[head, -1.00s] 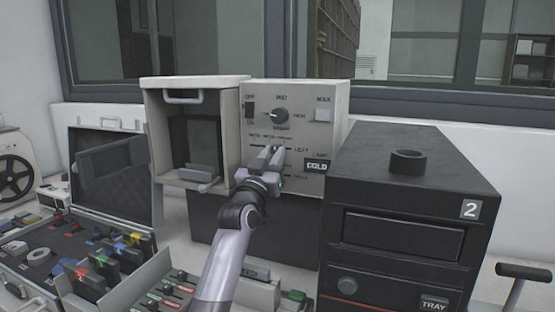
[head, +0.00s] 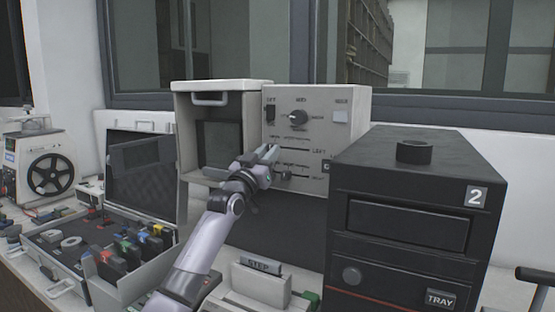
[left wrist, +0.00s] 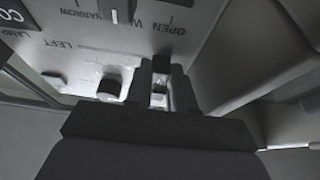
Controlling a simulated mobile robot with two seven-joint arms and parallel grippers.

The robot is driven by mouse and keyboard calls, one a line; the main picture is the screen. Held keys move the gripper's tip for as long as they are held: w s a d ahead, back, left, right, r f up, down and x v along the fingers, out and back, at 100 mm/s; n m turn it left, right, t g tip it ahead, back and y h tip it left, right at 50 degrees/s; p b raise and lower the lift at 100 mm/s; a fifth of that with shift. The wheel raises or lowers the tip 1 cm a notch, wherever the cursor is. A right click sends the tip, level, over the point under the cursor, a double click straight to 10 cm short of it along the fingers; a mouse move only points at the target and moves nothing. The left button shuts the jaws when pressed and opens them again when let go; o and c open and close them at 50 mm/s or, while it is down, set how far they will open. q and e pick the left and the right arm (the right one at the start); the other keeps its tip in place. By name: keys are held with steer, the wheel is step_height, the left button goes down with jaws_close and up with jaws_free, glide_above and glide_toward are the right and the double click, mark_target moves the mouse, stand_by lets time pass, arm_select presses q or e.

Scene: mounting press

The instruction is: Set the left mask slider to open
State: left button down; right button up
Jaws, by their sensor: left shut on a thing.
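The grey press panel (head: 345,150) has horizontal slots, and the upper one carries the label LEFT. My left gripper (head: 272,153) is at the left end of that LEFT slot, and its fingers hide the slider there. In the left wrist view the panel appears upside down. There my left gripper (left wrist: 160,88) is shut on the dark left mask slider (left wrist: 160,64), close to the word OPEN. The bare slot (left wrist: 105,48) stretches away towards the LEFT label. My right gripper is out of view.
A lower slider knob (head: 284,174) sits just under my gripper, and a dial (head: 298,118) is above it. The open grey chamber (head: 185,140) adjoins the panel on the left. A black unit marked 2 (head: 485,230) stands close on the right.

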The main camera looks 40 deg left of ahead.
arm_select(q)
steer(key=shift+a, duration=0.2)
steer(key=c, duration=1)
jaws_free()
steer(key=shift+a, duration=0.1)
steer(key=shift+o, duration=0.2)
